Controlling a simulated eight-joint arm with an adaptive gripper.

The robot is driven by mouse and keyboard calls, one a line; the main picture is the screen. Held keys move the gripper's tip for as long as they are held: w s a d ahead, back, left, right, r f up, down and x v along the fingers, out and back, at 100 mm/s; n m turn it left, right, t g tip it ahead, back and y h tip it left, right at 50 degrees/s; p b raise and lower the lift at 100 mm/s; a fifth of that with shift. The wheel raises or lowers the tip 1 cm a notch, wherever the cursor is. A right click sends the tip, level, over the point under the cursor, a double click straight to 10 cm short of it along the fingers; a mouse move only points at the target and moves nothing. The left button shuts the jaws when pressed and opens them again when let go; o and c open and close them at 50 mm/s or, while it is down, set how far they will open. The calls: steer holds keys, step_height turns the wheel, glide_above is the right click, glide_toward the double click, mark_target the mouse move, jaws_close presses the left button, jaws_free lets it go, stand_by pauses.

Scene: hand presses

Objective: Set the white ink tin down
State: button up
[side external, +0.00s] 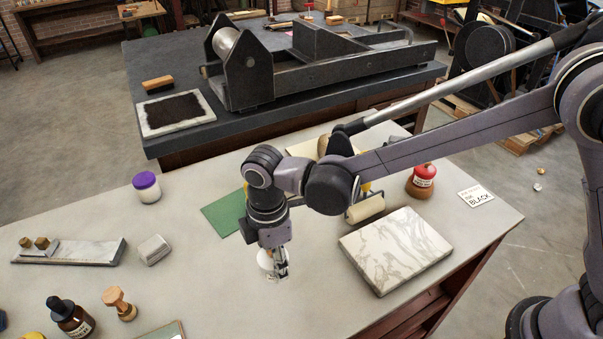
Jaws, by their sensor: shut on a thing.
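The white ink tin (264,259) is a small pale cylinder, partly hidden behind my fingers. My gripper (277,272) points down over the middle of the near table (215,290) and is shut on the tin. The tin looks upright. I cannot tell whether its base touches the table top or hangs just above it.
A marble slab (396,249) lies to the right, a green mat (222,214) behind. A purple-lidded jar (147,188), grey block (153,249), brown bottle (71,317) and wooden stamp (119,303) are left.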

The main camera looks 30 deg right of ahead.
mark_target(269, 276)
steer(key=shift+s+a+f, duration=0.15)
steer(key=shift+a+f, duration=0.25)
steer(key=shift+a, duration=0.25)
steer(key=shift+f, duration=2)
steer(key=shift+f, duration=0.15)
steer(key=o, duration=1.4)
steer(key=shift+c, duration=0.2)
